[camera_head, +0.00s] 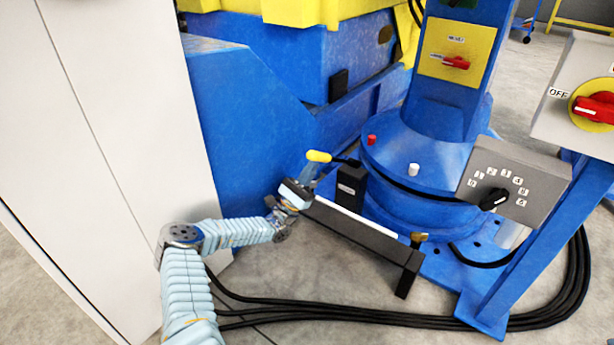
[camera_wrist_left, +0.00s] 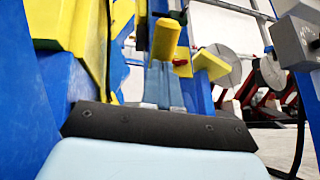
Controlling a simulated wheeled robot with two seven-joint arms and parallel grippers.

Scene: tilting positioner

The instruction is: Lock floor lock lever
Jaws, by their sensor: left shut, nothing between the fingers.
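The floor lock lever shows in the head view as a yellow grip (camera_head: 318,156) on a dark arm that runs right to a black box (camera_head: 351,187) beside the round blue base. The lever's arm lies near level, with the grip pointing left. My left gripper (camera_head: 308,174) is shut and empty, just below the yellow grip. In the left wrist view a yellow bar, which looks like the grip (camera_wrist_left: 165,40), stands right beyond the fingertips (camera_wrist_left: 164,68). I cannot tell whether they touch it. My right gripper is not in view.
A black rail (camera_head: 360,240) runs below the lever. Black cables (camera_head: 370,318) cross the floor. A grey dial box (camera_head: 516,183) and a red OFF switch (camera_head: 594,107) are at right. A white cabinet (camera_head: 110,130) stands close left of my left arm.

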